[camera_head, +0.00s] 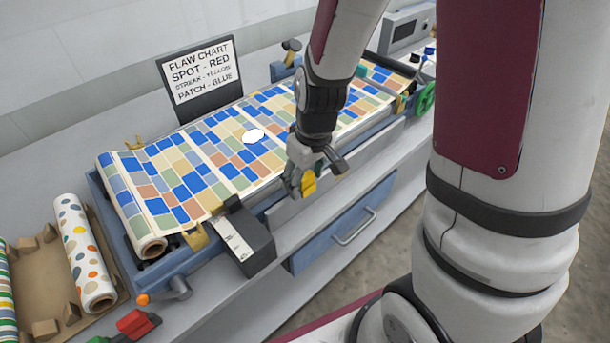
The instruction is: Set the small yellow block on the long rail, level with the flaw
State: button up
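The small yellow block (309,186) is at the fingertips of my gripper (303,178), which appears shut on it. The gripper points down over the front side of the press, beside the long rail (350,177) that runs along the patterned sheet's near edge. I cannot tell whether the block touches the rail. The flaw, a white blotch (253,136), lies on the patterned sheet (215,160), farther back and left of the gripper. My arm hides part of the sheet.
A sign (200,75) reads "spot - red, streak - yellow, patch - blue". A dark box with a white strip (246,238) stands left of the gripper. Red (134,322) and green blocks lie at the lower left, near a tray (42,270) with rolls. A green handwheel (425,98) is at right.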

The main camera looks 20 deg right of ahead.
jog(key=shift+r, duration=0.1)
notch_tip(320, 180, up, 12)
jog(key=s, duration=0.1)
jog(key=shift+s+d, duration=0.3)
jog(key=shift+s, duration=0.05)
dwell(0.5)
jog(key=s+r+m+t, duration=0.3)
jog(key=s+r, duration=0.9)
jog(key=shift+s+a+m+t+h, duration=0.2)
jog(key=shift+a+m+t+h, duration=0.05)
jog(key=shift+m+t+h, duration=0.05)
dwell(0.4)
